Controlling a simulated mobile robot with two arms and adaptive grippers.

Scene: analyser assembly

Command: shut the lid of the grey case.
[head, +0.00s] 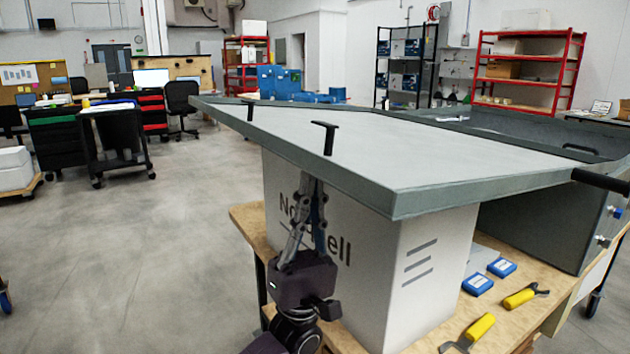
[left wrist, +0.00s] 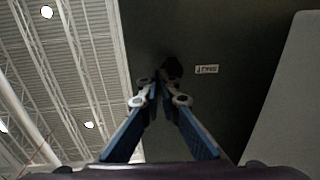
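The grey case (head: 545,222) stands on the workbench at the right of the head view. Its lid (head: 400,148) is swung open, a broad light panel with a dark grey rim, lying nearly level and out to the left over a white box. Black T-shaped handles (head: 327,137) stand on the lid's near left edge. My left gripper (head: 312,182) points up beneath that edge, which hides its fingertips. In the left wrist view its fingers (left wrist: 161,77) come together just below a dark knob (left wrist: 172,67) against the dark lid underside. Contact with the knob is unclear. My right gripper is out of view.
The white lettered box (head: 425,270) stands on the wooden workbench (head: 440,340) under the lid. Blue boxes (head: 478,284) and yellow-handled tools (head: 519,298) lie at its right. The floor (head: 150,250) to the left is clear near the bench.

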